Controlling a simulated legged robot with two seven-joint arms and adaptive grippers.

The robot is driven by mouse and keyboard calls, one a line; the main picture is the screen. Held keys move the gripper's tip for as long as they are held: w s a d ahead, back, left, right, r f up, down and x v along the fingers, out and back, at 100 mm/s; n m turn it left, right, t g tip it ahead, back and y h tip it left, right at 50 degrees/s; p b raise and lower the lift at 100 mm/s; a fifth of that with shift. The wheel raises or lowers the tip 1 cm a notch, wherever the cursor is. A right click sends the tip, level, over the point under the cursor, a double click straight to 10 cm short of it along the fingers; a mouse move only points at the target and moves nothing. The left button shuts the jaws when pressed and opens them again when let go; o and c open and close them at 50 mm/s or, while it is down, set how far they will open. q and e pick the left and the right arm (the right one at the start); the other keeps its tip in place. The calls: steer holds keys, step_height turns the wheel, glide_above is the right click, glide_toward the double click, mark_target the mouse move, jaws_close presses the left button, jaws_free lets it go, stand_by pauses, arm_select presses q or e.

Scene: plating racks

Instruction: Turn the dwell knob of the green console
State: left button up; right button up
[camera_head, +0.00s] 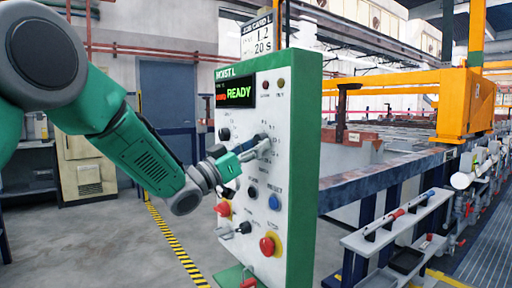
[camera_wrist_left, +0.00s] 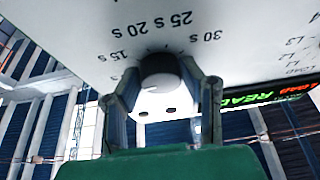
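The green console (camera_head: 303,180) stands upright in the middle of the head view, with a white front and a display (camera_head: 236,93) reading READY. My left gripper (camera_head: 262,147) is at the upper middle of the front. In the left wrist view, the dark round dwell knob (camera_wrist_left: 160,70) sits between the two fingertips of my left gripper (camera_wrist_left: 161,78), which appear to touch it on both sides. Labels from 15 s to 30 s curve around the knob. In the head view the gripper hides the knob. My right gripper is not in view.
A card (camera_head: 257,37) on top of the console shows L2 and 20 s. Below the gripper are a blue button (camera_head: 274,202), a red mushroom button (camera_head: 267,246) and dark knobs. A railed tank line with a yellow hoist (camera_head: 465,105) stands behind right. Open floor lies left.

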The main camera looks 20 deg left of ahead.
arm_select(q)
steer(key=shift+d, duration=0.1)
steer(key=shift+c, duration=0.3)
steer(key=shift+m, duration=0.4)
steer(key=m+g+h, duration=0.1)
steer(key=m, duration=0.2)
steer(key=m+g+h+b, duration=0.1)
steer(key=m+g, duration=0.1)
steer(key=m, duration=0.1)
steer(key=m+g+h+b, duration=0.1)
steer(key=m, duration=0.3)
steer(key=shift+w+a, duration=0.2)
steer(key=shift+a, duration=0.15)
steer(key=m+g, duration=0.1)
steer(key=m, duration=0.1)
steer(key=m+g+b, duration=0.1)
steer(key=m, duration=0.2)
steer(key=shift+m+g, duration=0.3)
steer(key=shift+g, duration=0.1)
steer(key=shift+m+g+y+b, duration=0.4)
steer(key=shift+m+g, duration=0.3)
steer(key=shift+m, duration=1.2)
